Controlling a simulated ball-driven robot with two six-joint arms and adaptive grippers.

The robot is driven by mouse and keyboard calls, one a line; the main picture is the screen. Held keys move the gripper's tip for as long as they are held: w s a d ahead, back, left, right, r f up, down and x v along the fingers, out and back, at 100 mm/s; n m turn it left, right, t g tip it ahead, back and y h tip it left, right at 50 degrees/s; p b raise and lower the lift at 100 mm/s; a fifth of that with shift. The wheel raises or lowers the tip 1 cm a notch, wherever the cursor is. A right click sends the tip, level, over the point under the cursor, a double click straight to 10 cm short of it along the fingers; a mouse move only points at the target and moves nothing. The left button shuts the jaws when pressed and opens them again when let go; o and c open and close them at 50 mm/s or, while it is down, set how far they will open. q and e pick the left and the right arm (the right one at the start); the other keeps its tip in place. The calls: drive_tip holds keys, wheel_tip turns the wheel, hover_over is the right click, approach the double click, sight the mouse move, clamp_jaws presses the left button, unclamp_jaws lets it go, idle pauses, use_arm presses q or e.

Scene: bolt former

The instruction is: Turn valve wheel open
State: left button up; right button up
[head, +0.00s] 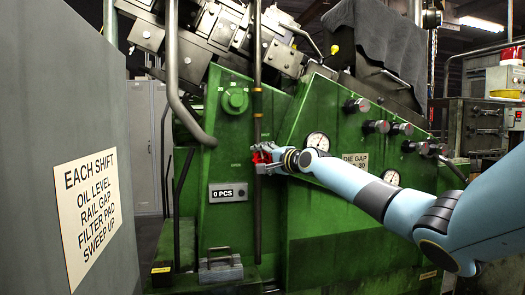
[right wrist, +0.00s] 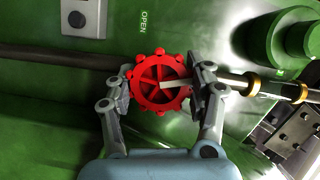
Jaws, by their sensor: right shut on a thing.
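The red valve wheel (right wrist: 160,82) has a knobbed rim and spokes and sits on a pipe against the green machine. A pale pointer or bar lies across its right half. My right gripper (right wrist: 161,84) has one finger on each side of the wheel and is shut on its rim. In the head view the right gripper (head: 268,158) reaches in from the right and hides part of the red wheel (head: 262,157). The word OPEN is printed on the panel near the wheel in the wrist view. My left gripper is not in view.
The green machine (head: 330,120) carries gauges (head: 317,142) and several dark knobs right of the wheel. A vertical pipe (head: 257,220) runs through the wheel's place. A counter (head: 228,193) reads 0 PCS. A grey cabinet with a sign (head: 92,205) stands close at left.

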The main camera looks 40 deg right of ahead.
drive_tip(key=n+g+h+p, duration=0.1)
drive_tip(key=n+p, duration=0.2)
drive_tip(key=p, duration=0.3)
drive_tip(key=n+g+h+p, duration=0.1)
drive_tip(key=n+g+p, duration=0.1)
drive_tip(key=n+p, duration=0.2)
drive_tip(key=shift+r+n+g+p, duration=0.1)
drive_tip(key=shift+n+g+p, duration=0.2)
drive_tip(key=shift+p, duration=0.65)
drive_tip(key=shift+n+g+h+p, duration=0.4)
drive_tip(key=shift+n+h+p, duration=0.1)
drive_tip(key=shift+n+p, duration=0.45)
drive_tip(key=shift+a+f+n+g+h, duration=0.1)
drive_tip(key=shift+f+n+g+h, duration=0.1)
drive_tip(key=shift+n+g+h, duration=0.55)
drive_tip(key=shift+f+n+h+b, duration=0.1)
drive_tip(key=shift+n+h+b, duration=0.3)
drive_tip(key=shift+n, duration=0.6)
drive_tip(key=shift+n+h+b, duration=0.45)
drive_tip(key=shift+n+h, duration=0.1)
drive_tip(key=shift+n, duration=0.35)
drive_tip(key=o, duration=1.2)
drive_tip(key=shift+r, duration=0.2)
